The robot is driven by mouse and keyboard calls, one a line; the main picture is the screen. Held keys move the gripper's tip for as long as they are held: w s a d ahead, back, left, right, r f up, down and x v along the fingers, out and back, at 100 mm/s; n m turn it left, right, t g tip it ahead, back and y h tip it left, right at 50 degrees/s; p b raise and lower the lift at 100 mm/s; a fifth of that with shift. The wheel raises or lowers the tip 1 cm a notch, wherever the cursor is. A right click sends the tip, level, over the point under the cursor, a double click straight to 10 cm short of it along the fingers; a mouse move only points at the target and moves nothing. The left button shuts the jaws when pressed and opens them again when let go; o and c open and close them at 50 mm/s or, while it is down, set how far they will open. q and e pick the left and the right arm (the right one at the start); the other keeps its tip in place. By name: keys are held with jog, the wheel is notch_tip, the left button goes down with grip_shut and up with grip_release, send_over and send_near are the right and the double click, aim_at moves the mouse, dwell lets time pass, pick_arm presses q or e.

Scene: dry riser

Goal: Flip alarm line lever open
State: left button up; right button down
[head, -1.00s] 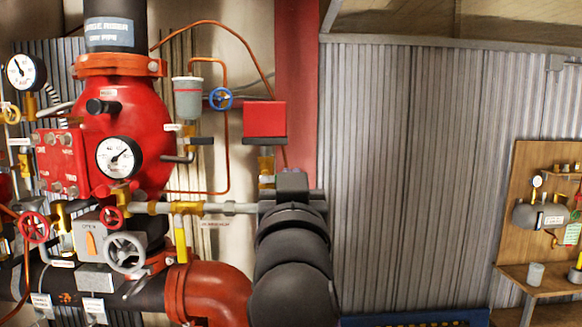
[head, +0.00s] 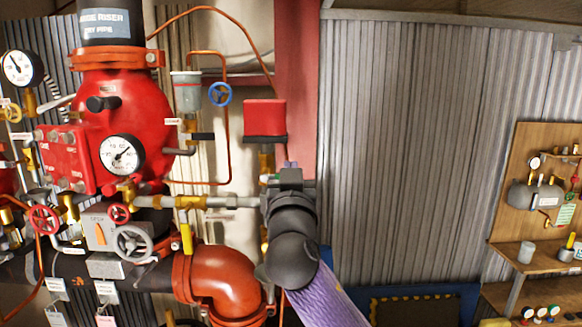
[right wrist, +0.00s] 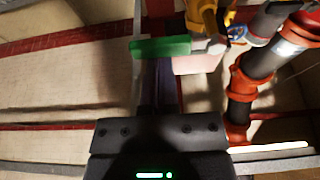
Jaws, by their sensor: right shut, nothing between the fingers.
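My right gripper (head: 290,168) is shut and empty, in front of the pipework right of the red riser valve (head: 122,120). Its wrist hides most of its fingers. A brass valve (head: 266,160) stands just left of it, below the red box. In the right wrist view, a green lever handle (right wrist: 160,47) lies crosswise just beyond the shut fingers (right wrist: 165,85); I cannot tell whether they touch. A yellow lever (head: 187,238) hangs down from the horizontal pipe, left of my gripper. Labels are too small to read, so I cannot tell which lever is the alarm line's. My left gripper is out of view.
The red box (head: 265,115) is above my right gripper. A grey pipe (head: 235,202) runs left from it to brass fittings. A large red elbow (head: 220,278) is below. The corrugated wall (head: 410,150) is at right, beside a wooden shelf board (head: 520,180).

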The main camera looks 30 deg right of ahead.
jog(key=shift+f, duration=0.1)
notch_tip(320, 180, down, 6)
jog(key=w+a+m+g+h+b, duration=0.1)
jog(key=a+m+g+h+b, duration=0.1)
jog(key=m+b, duration=0.6)
jog(key=shift+w+m+g+h+b, duration=0.25)
jog(key=shift+g+h+b, duration=0.2)
jog(key=shift+b, duration=3)
jog(key=shift+a, duration=0.25)
